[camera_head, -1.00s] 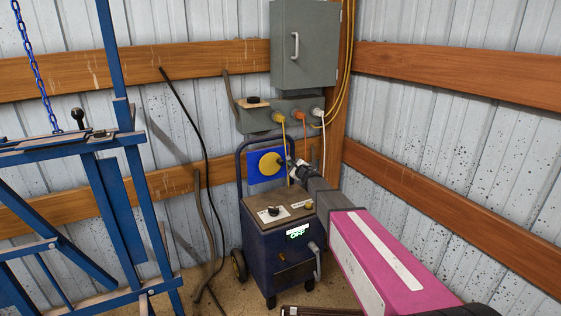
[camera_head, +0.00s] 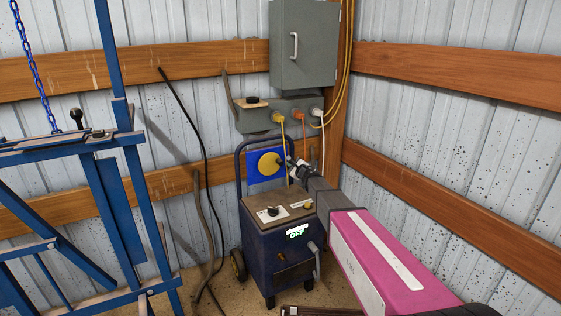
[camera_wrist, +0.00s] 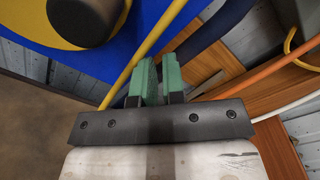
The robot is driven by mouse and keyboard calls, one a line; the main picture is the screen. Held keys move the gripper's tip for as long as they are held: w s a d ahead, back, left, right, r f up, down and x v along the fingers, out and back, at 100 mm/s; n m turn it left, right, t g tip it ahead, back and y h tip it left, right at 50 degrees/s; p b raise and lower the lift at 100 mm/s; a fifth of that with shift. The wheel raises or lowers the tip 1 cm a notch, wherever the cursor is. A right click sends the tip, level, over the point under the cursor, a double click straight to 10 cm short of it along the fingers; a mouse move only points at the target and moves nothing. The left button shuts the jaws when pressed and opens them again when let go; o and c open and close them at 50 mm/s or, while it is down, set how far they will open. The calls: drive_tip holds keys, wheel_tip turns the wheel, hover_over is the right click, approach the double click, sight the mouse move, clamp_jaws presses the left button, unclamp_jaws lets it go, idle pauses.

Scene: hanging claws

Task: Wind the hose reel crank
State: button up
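The reel crank seems to be a yellow disc (camera_head: 268,162) on a blue plate (camera_head: 253,170), at the back of the blue cart. In the wrist view the disc (camera_wrist: 52,32) is at the top left, with a thick dark knob (camera_wrist: 85,18) standing out from it. My gripper (camera_head: 290,162) is just right of the disc in the head view. In the wrist view its green fingers (camera_wrist: 160,75) have a narrow gap with nothing seen held in it. The knob is apart from the fingers, up and to the left. No wound hose shows clearly.
The cart (camera_head: 268,248) has a display reading OFF. Yellow, orange and white cables hang from the wall sockets (camera_head: 285,117); the yellow cable (camera_wrist: 140,55) passes close by my fingers. A blue metal frame (camera_head: 120,190) stands left. Wooden rails and metal walls enclose the corner.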

drive_tip(key=shift+o, duration=0.9)
drive_tip(key=v, duration=0.5)
